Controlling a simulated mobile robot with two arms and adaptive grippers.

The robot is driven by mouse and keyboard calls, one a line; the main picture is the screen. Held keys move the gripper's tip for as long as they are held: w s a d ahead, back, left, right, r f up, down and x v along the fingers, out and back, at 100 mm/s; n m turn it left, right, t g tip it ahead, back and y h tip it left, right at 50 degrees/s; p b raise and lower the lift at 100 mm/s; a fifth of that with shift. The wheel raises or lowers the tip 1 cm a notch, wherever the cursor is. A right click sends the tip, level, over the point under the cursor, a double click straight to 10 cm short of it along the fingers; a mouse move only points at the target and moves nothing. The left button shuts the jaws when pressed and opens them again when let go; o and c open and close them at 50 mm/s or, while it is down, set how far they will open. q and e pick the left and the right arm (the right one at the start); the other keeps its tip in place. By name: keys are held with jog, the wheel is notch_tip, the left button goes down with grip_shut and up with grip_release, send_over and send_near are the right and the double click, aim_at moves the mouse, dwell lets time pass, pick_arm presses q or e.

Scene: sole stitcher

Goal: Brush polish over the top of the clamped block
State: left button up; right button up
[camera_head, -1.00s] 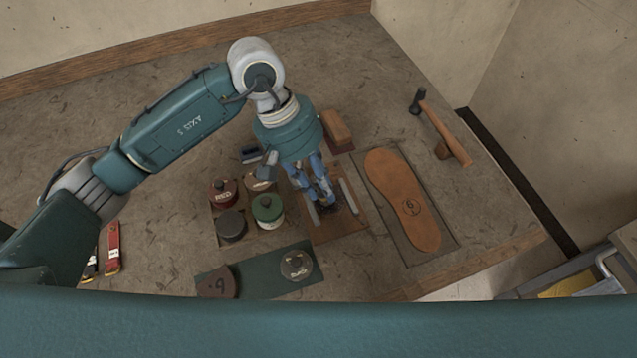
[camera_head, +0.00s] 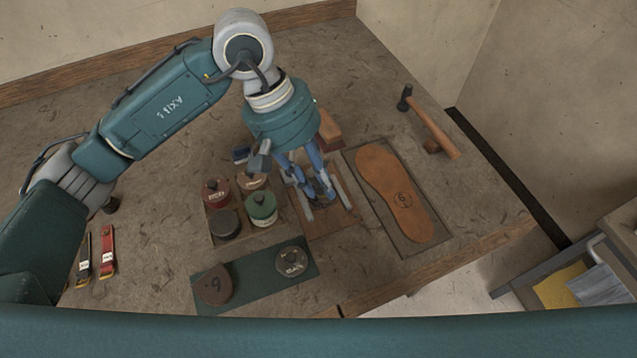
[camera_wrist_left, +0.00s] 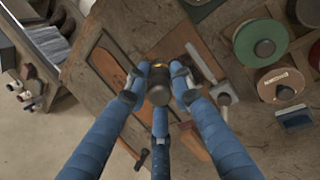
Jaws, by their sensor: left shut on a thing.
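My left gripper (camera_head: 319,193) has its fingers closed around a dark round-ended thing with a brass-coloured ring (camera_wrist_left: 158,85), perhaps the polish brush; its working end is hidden. The gripper points down over the brown clamp board (camera_head: 335,229), between two grey metal bars, one of them the right bar (camera_head: 340,188). A bar also shows in the left wrist view (camera_wrist_left: 201,63). I cannot make out the clamped block under the fingers, nor whether the held thing touches it. My right gripper is not in view.
Polish tins, including a green one (camera_head: 261,208) and a red one (camera_head: 216,192), stand left of the board. A brown sole (camera_head: 395,190) lies in a recessed panel on the right. A brown block (camera_head: 329,129) sits behind. A hammer (camera_head: 432,125) lies at the far right.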

pick_arm(q)
jog(key=shift+r+p, duration=0.3)
jog(key=shift+r, duration=1.05)
jog(key=shift+f, duration=0.1)
jog(key=shift+w+d+f+b, duration=0.2)
jog(key=shift+d+f+b, duration=0.2)
jog(key=shift+d+b, duration=0.45)
jog(key=shift+w+d, duration=0.1)
jog(key=shift+d, duration=0.05)
